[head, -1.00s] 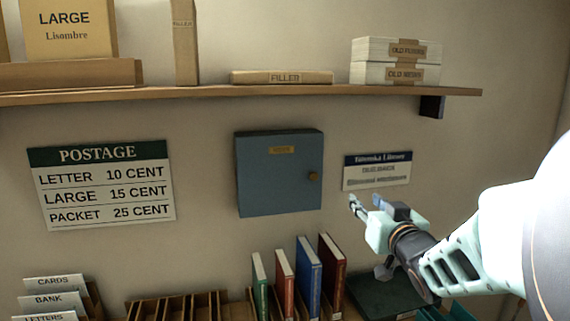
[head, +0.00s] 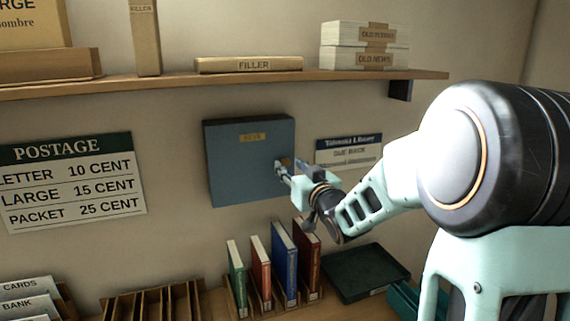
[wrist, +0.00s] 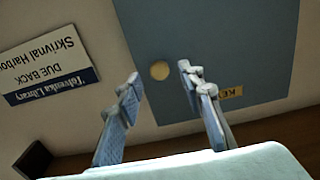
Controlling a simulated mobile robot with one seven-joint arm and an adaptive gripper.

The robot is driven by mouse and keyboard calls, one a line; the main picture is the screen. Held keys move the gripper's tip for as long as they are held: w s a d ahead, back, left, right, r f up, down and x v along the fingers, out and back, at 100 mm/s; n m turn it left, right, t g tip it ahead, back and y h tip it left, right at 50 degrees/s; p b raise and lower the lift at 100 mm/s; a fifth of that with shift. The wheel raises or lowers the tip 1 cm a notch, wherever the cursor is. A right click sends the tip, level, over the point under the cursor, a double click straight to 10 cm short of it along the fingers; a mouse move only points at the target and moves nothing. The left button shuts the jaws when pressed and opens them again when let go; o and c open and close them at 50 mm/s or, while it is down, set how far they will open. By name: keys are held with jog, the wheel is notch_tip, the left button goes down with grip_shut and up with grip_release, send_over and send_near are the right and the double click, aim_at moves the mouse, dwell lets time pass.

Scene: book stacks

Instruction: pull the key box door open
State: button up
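The key box (head: 240,165) is a blue-grey box on the wall with its door closed and a small yellow label near the top. It also fills the upper right of the wrist view (wrist: 240,50). Its round brass knob (wrist: 159,70) shows between and just beyond my fingertips in the wrist view. In the head view the knob is mostly hidden by my gripper (head: 282,172), which is at the right side of the door. My gripper is open in the wrist view (wrist: 158,85), with one finger on each side of the knob. I cannot tell whether either finger touches it.
A shelf (head: 180,84) with boxes and paper bundles runs above the key box. Below stand several upright books (head: 285,265) and a dark green tray (head: 365,272). A library sign (head: 348,149) hangs to the right, a postage sign (head: 70,180) to the left.

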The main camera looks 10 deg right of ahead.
jog(key=shift+w+a, duration=0.1)
jog(key=shift+w, duration=0.65)
grip_shut()
